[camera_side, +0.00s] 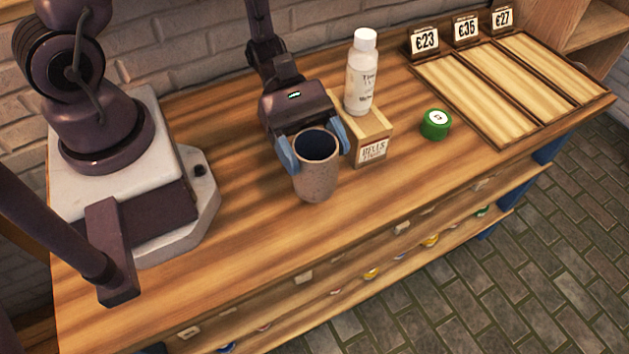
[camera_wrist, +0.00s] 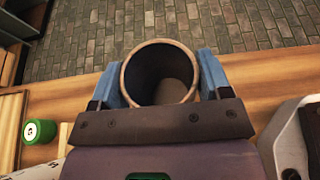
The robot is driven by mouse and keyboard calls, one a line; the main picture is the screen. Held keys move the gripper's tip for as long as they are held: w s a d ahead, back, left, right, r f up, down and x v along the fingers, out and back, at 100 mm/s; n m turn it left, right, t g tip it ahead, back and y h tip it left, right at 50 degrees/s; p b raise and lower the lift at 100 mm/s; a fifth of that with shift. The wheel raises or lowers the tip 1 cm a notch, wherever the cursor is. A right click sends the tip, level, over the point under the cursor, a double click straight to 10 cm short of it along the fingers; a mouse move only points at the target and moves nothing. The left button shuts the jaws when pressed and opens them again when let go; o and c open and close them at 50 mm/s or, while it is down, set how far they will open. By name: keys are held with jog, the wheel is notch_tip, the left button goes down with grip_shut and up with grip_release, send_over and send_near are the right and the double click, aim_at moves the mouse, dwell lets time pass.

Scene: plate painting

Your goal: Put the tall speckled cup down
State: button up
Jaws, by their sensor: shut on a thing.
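The tall speckled cup (camera_side: 316,178) is brownish-pink with a dark inside, and stands upright near the middle of the wooden counter. My gripper (camera_side: 314,150) is shut on it, with one blue finger on each side near the rim. In the wrist view the cup (camera_wrist: 160,72) sits between the two fingers of my gripper (camera_wrist: 160,80), its open mouth towards the camera. The cup's base is at or just above the counter; I cannot tell whether it touches.
A white bottle (camera_side: 361,80) stands on a wooden block (camera_side: 372,150) labelled "BELLS", just right of the cup. A green round pot (camera_side: 435,125) and a three-section wooden tray (camera_side: 415,68) with price signs lie further right. The counter's front edge is close; the left front is clear.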

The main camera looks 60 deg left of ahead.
aim_at(324, 193)
jog(key=shift+f, duration=2.75)
jog(key=o, duration=1.1)
jog(key=shift+f, duration=0.1)
